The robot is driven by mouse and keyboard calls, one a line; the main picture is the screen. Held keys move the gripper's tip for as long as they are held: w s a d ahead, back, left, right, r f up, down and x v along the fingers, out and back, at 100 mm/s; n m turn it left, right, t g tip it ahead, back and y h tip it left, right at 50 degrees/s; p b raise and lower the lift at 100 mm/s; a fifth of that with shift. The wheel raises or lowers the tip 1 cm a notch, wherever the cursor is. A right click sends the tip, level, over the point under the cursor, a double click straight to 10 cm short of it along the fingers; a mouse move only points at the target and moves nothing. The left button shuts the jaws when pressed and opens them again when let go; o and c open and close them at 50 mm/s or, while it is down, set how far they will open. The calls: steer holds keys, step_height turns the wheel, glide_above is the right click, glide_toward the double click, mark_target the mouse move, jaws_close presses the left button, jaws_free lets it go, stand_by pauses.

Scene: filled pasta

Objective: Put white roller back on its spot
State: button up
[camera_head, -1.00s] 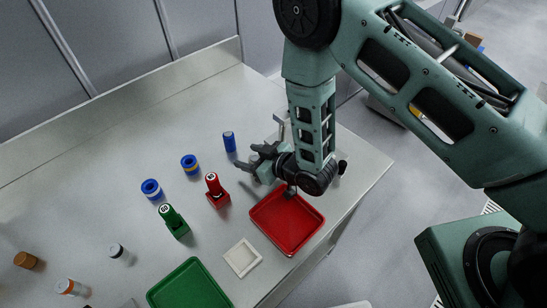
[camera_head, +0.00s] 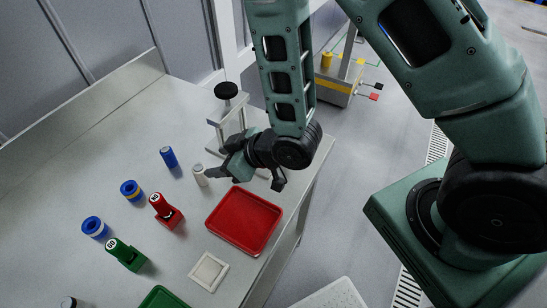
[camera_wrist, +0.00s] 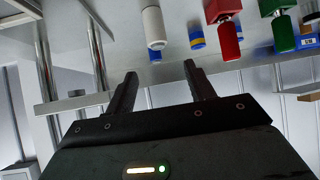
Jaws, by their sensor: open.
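The white roller (camera_head: 199,176) stands upright on the grey table, just left of my gripper in the head view. In the wrist view the white roller (camera_wrist: 153,27) shows beyond the gap between the fingers, apart from them. My gripper (camera_wrist: 160,72) is open with nothing between its fingers. In the head view my gripper (camera_head: 219,170) is low over the table, beside the roller and behind the red tray. I cannot tell which place is the roller's spot.
A blue cylinder (camera_head: 168,157), blue rings, a red stamp (camera_head: 165,211) and a green stamp (camera_head: 125,254) stand to the left. A red tray (camera_head: 243,221) and a white square dish (camera_head: 208,271) lie in front. A metal stand with a black knob (camera_head: 226,91) is close behind my gripper.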

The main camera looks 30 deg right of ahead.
steer(key=s+d+r+g+h, duration=0.3)
steer(key=s+r+g, duration=0.1)
steer(key=s+r, duration=0.4)
steer(key=s+d+r+m+g+h, duration=0.1)
steer(key=s+d+r+g+h, duration=0.2)
steer(key=s+r, duration=0.5)
steer(key=shift+s+r+g+h, duration=0.3)
steer(key=shift+s+g+h, duration=0.15)
steer(key=shift+s, duration=0.5)
step_height(320, 180, down, 6)
steer(key=b, duration=0.5)
steer(key=shift+r, duration=0.25)
